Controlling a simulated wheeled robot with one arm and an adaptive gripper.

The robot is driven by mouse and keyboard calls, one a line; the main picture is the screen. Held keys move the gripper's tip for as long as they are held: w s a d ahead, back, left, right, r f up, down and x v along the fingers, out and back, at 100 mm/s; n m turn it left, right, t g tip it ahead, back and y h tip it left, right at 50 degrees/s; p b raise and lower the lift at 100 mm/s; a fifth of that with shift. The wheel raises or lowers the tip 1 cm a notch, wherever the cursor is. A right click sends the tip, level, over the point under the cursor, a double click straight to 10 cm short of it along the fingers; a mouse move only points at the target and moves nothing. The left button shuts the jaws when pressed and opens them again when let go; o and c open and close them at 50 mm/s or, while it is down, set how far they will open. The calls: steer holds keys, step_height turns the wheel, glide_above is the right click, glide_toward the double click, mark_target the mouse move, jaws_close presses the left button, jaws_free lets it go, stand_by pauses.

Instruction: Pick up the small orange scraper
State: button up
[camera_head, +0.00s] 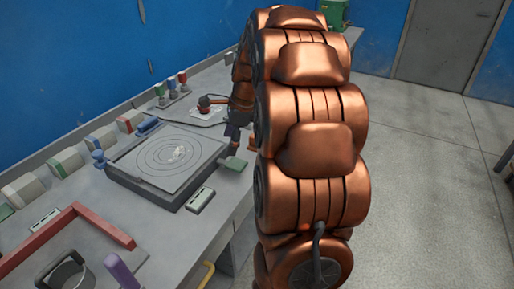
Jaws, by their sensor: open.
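My copper arm rises through the middle of the view and hides part of the bench. My gripper (234,146) shows small and dark beyond the arm, pointing down over the right edge of the bench. It is open. A small orange piece (252,144), which looks like the orange scraper, shows just right of the gripper, partly hidden by my arm. The view is too small to tell whether the fingers touch it.
A grey panel mould (150,178) with rings and a pale lump lies left of the gripper. A green-handled tool (235,164) lies near the bench edge. Several blocks and bottles line the back. A red angled bar (100,222) and a purple object (121,270) are in front.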

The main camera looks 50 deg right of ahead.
mark_target(254, 135)
steer(key=d+m, duration=0.2)
steer(key=d, duration=0.2)
steer(key=w+d+f+m+t, duration=0.1)
steer(key=d+m, duration=0.2)
steer(key=d, duration=0.2)
steer(key=d+f+m+b, duration=0.1)
steer(key=d+m, duration=0.1)
steer(key=d, duration=0.2)
steer(key=shift+w+d+f+h, duration=0.2)
steer(key=shift+d+h, duration=0.1)
steer(key=shift+h, duration=0.1)
steer(key=shift+d+f+m, duration=0.2)
steer(key=shift+m, duration=0.1)
steer(key=shift+p+x, duration=0.45)
steer(key=shift+x, duration=3.3)
steer(key=shift+d+r, duration=0.1)
steer(key=shift+c, duration=0.3)
steer(key=c, duration=1.2)
steer(key=shift+r+t, duration=0.1)
steer(key=shift+t, duration=0.2)
